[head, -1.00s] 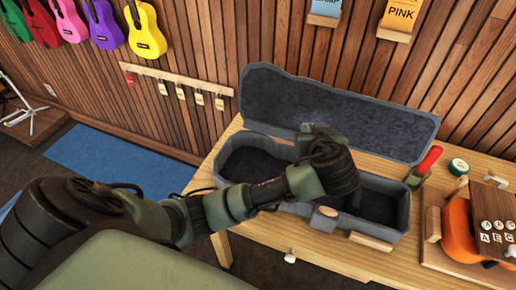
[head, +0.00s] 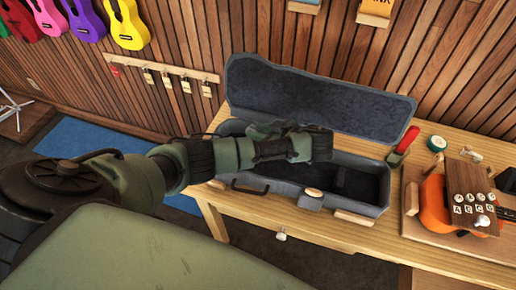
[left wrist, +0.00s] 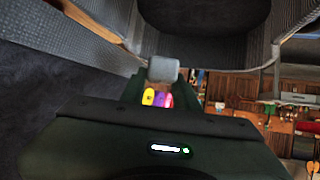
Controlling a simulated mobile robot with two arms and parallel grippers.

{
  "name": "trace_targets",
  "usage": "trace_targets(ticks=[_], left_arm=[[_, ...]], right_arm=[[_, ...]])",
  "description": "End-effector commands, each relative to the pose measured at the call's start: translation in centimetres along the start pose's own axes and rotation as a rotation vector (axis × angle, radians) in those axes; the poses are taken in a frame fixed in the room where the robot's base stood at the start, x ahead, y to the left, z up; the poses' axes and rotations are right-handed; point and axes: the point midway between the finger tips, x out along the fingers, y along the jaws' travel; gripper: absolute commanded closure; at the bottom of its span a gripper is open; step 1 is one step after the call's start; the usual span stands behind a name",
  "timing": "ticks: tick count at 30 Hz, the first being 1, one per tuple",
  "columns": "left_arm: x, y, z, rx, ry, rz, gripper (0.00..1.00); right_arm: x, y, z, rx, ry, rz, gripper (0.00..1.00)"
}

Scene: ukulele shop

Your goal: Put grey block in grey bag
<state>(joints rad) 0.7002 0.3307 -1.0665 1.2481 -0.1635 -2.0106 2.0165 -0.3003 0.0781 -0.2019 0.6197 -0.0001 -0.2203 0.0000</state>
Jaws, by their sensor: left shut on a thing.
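The grey bag is an open grey case (head: 372,205) on the wooden table, with its lid (head: 320,95) raised at the back. My left gripper (head: 264,130) is over the left, wider part of the case, partly hidden by my own arm. In the left wrist view a small grey block (left wrist: 164,69) sits between the fingertips, and the gripper is shut on it. The grey lining and rim of the case show around it there. The block cannot be made out in the head view. My right gripper is not in view.
A red-handled tool (head: 403,146) and a green-and-white roll (head: 437,143) lie right of the case. An orange ukulele (head: 434,203) lies on a board at the right. Coloured ukuleles and a tag rail (head: 160,68) hang on the wood wall.

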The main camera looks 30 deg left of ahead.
Motion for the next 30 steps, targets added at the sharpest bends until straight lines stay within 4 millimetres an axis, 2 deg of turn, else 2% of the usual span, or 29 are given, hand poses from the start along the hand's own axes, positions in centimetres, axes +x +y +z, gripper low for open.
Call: trace_targets(ticks=[1, 6, 14, 17, 22, 30], left_arm=[[1.2, 0.1, 1.9, -0.001, 0.003, 0.001, 1.0], [2.4, 0.0, 4.2, -0.001, 0.002, 0.0, 1.0], [2.9, 0.0, 5.3, 0.0, 0.0, 0.001, 1.0], [3.6, 0.0, 6.5, 0.001, 0.001, 0.001, 1.0], [4.6, 0.0, 8.4, 0.001, 0.0, 0.001, 1.0], [4.6, 0.0, 8.5, 0.0, -0.001, 0.002, 1.0]], right_arm=[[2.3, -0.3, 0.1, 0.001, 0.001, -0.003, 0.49], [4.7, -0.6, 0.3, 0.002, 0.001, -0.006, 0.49], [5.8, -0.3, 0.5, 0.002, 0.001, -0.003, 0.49], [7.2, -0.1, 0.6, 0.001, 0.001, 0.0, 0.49], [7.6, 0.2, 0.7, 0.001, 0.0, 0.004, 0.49], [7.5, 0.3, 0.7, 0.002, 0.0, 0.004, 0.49]])
